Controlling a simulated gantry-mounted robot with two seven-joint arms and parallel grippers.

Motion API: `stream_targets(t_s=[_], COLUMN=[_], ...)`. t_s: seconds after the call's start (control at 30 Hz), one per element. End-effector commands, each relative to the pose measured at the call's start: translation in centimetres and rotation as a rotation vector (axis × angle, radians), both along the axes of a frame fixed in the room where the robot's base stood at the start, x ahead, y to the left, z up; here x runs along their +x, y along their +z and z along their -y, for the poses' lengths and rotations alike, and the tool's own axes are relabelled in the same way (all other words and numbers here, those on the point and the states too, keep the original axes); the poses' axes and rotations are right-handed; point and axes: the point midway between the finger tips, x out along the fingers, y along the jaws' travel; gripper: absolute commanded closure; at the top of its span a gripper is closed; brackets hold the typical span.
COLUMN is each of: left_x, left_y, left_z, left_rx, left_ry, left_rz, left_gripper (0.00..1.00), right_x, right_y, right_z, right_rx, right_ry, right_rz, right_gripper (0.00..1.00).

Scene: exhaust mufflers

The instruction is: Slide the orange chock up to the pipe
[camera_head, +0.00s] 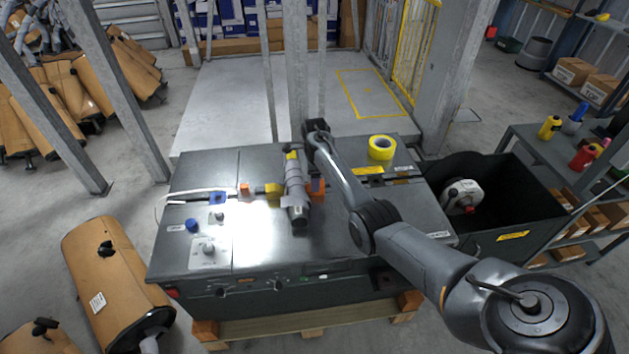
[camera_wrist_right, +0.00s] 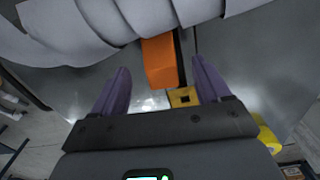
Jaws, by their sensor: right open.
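The pipe (camera_head: 297,190) is a grey, wrapped cylinder lying on the metal bench top; it also fills the top of the right wrist view (camera_wrist_right: 130,25). The orange chock (camera_head: 318,186) is at the pipe's right side, partly hidden by my right arm. In the right wrist view the orange chock (camera_wrist_right: 160,61) shows between and beyond my right gripper's purple fingers (camera_wrist_right: 161,85). Its far end meets the pipe's outline; I cannot tell whether they touch. My right gripper is open, with gaps on both sides of the chock. My left gripper is out of view.
The bench (camera_head: 330,245) has a yellow tape roll (camera_head: 382,148) at the back right, and a yellow block (camera_head: 272,192) and another orange piece (camera_head: 244,189) left of the pipe. A black bin (camera_head: 520,200) stands to the right. The front right bench top is clear.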

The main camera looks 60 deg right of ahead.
Motion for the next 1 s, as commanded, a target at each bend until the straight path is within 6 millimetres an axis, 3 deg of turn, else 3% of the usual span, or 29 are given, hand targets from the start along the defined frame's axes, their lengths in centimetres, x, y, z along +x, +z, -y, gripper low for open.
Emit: stream_targets(t_s=[0.1,0.4,1.0], left_x=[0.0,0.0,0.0], left_y=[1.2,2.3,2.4], left_z=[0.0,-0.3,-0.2], left_rx=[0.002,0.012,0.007], left_ry=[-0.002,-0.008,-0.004], left_rz=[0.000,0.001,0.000], left_gripper=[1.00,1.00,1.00], right_x=[0.0,0.0,0.0], right_y=[2.6,6.4,7.1], right_z=[0.0,0.0,0.0], right_rx=[-0.002,-0.002,0.000], right_ry=[0.000,0.001,0.000], right_rz=[0.003,0.001,0.001], right_gripper=[0.24,0.24,0.24])
